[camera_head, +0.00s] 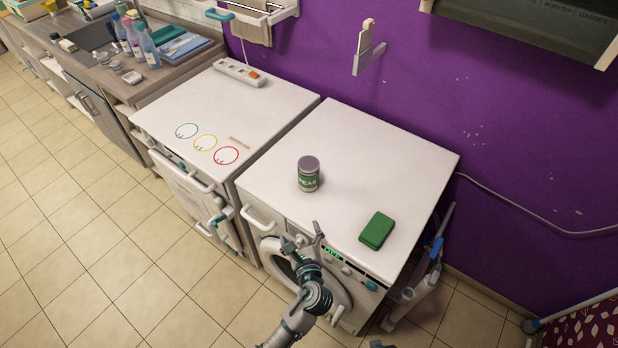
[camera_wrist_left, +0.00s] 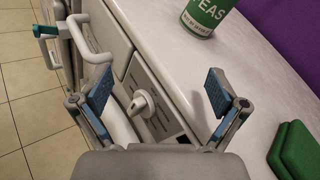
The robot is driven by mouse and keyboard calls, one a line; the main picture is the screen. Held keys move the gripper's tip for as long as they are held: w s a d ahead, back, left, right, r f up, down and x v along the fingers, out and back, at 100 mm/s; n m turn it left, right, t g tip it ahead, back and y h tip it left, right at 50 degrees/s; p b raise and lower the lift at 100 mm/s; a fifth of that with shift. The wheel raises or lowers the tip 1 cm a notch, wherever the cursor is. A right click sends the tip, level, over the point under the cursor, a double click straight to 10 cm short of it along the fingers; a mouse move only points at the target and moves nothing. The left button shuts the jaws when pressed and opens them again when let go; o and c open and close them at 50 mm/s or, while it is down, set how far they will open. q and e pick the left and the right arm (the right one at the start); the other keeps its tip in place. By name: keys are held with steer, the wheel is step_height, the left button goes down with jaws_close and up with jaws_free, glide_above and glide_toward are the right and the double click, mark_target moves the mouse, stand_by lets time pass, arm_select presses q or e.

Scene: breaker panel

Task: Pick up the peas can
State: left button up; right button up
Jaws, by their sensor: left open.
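The peas can (camera_head: 308,174) is green with a grey top and stands upright on the white top of the washing machine. It also shows in the left wrist view (camera_wrist_left: 206,14), cut off by the top edge, with its label partly readable. My left gripper (camera_head: 303,234) is open and empty at the front edge of the machine, nearer to me than the can and apart from it. In the left wrist view its two blue-padded fingers (camera_wrist_left: 157,92) are spread, with the machine's knob and front panel between them. My right gripper does not show.
A green sponge-like block (camera_head: 377,231) lies on the washing machine top (camera_head: 350,150), right of the can. A power strip (camera_head: 239,72) lies on the neighbouring white appliance. A handle (camera_head: 258,217) sticks out at the machine's front left. The top around the can is clear.

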mark_target(311, 179)
arm_select(q)
steer(key=d+r+m+t, duration=0.1)
steer(key=w+d+r+m+t, duration=0.1)
steer(key=d+r+m, duration=0.1)
steer(key=d+r+m+h, duration=0.1)
steer(key=d+r+m, duration=0.1)
steer(key=shift+w+r+t, duration=0.1)
steer(key=shift+w+t, duration=0.25)
steer(key=shift+t, duration=0.05)
steer(key=w, duration=0.3)
steer(key=w+a+b, duration=0.1)
steer(key=w, duration=0.3)
steer(key=w+b, duration=0.1)
steer(key=w, duration=0.3)
steer(key=shift+w+a, duration=0.1)
steer(key=shift+a, duration=0.15)
steer(key=w, duration=0.2)
steer(key=w+b, duration=0.1)
steer(key=w, duration=0.1)
steer(key=w+a, duration=0.1)
steer(key=w, duration=0.1)
steer(key=shift+f, duration=0.35)
steer(key=shift+s+r, duration=0.1)
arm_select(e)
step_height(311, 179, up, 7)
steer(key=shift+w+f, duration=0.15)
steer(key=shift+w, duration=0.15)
